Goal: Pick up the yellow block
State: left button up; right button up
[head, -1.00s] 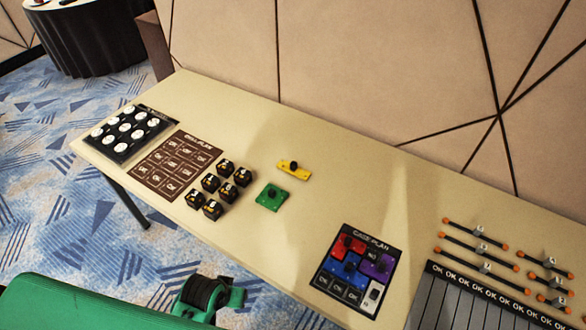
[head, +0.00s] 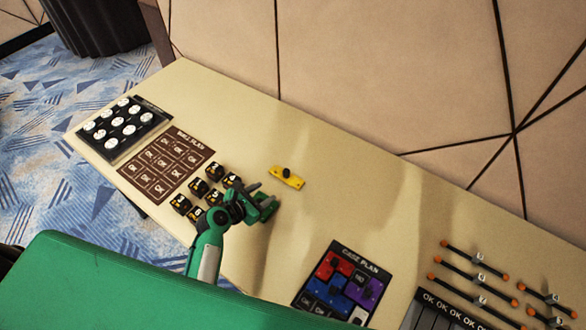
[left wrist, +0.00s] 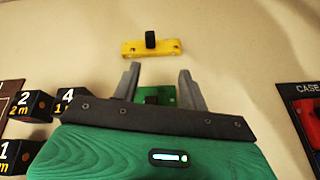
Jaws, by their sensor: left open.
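The yellow block (head: 287,178) is a flat bar with a black knob, lying on the table near the back edge. It also shows in the left wrist view (left wrist: 138,49), beyond my fingertips. My left gripper (head: 266,197) is open and empty, short of the yellow block and apart from it. In the left wrist view its two fingers (left wrist: 158,78) stand apart above the green block (left wrist: 168,94). In the head view my left gripper mostly covers the green block. My right gripper is not in view.
Several black numbered cubes (head: 198,187) stand left of my left gripper. The case plan board (head: 336,285) with coloured blocks lies to the right. A brown plan sheet (head: 145,178) and a tray of white discs (head: 105,150) lie left. The table around the yellow block is clear.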

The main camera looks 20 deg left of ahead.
aim_at(286, 171)
pick_arm(q)
jog(key=w+n, duration=0.2)
jog(key=shift+w+a+r+n+t, duration=0.1)
jog(key=shift+a+n+t, duration=0.05)
jog(key=shift+n+t, duration=0.2)
jog(key=x, duration=0.7)
jog(key=shift+w, duration=0.35)
jog(key=shift+x, duration=1)
jog(key=shift+f+x, duration=0.25)
jog(key=shift+x, duration=1.85)
jog(key=shift+s+a, duration=0.1)
jog(key=shift+a, duration=0.15)
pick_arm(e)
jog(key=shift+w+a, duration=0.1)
pick_arm(q)
jog(key=shift+c, duration=0.4)
grip_shut()
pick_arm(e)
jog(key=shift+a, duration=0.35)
